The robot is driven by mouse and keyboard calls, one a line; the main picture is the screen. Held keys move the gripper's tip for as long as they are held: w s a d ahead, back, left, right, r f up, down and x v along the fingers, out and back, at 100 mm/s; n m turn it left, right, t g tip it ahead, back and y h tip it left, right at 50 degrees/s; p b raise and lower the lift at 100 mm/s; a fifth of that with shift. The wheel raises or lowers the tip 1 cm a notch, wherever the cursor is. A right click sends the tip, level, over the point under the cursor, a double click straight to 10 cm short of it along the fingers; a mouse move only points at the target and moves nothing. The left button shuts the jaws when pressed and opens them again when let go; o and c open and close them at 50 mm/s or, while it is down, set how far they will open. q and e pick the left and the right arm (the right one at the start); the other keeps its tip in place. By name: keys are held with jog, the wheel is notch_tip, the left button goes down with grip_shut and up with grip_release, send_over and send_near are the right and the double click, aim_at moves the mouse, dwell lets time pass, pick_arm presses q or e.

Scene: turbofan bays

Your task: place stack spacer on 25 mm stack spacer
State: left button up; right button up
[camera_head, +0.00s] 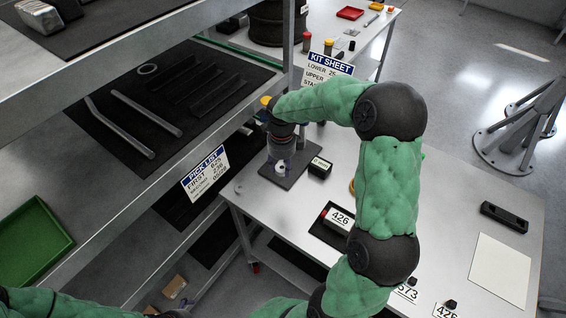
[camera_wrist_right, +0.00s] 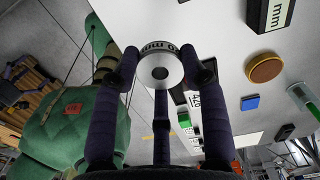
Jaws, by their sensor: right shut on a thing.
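My right gripper (camera_head: 281,158) points down over a dark base plate (camera_head: 294,182) on the light table. In the right wrist view the gripper (camera_wrist_right: 162,72) is shut on a pale grey ring, the stack spacer (camera_wrist_right: 160,86). The spacer has a central hole and a dark printed band ending in "mm"; its full size marking is not readable. In the head view a pale part (camera_head: 281,166) shows beneath the fingers; I cannot tell whether it is the held spacer or one below. The 25 mm stack spacer cannot be made out separately. My left gripper is out of view.
A black block with an "mm" label (camera_head: 320,167) stands right beside the plate. A pick list sign (camera_head: 206,173) and shelf edge stand close left; a kit sheet sign (camera_head: 328,72) is behind.

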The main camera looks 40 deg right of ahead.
jog(key=w+d+f, duration=0.2)
jog(key=w+f, duration=0.1)
jog(key=w+d+f, duration=0.6)
jog(key=shift+w+d, duration=0.15)
jog(key=shift+w, duration=0.25)
jog(key=shift+w+d+f, duration=0.2)
jog(key=shift+w+f, duration=0.1)
jog(key=shift+f, duration=0.25)
jog(key=shift+f+b, duration=0.3)
jog(key=shift+f, duration=1)
jog(key=shift+f, duration=0.2)
jog(key=o, duration=1.3)
jog(key=shift+r, duration=0.15)
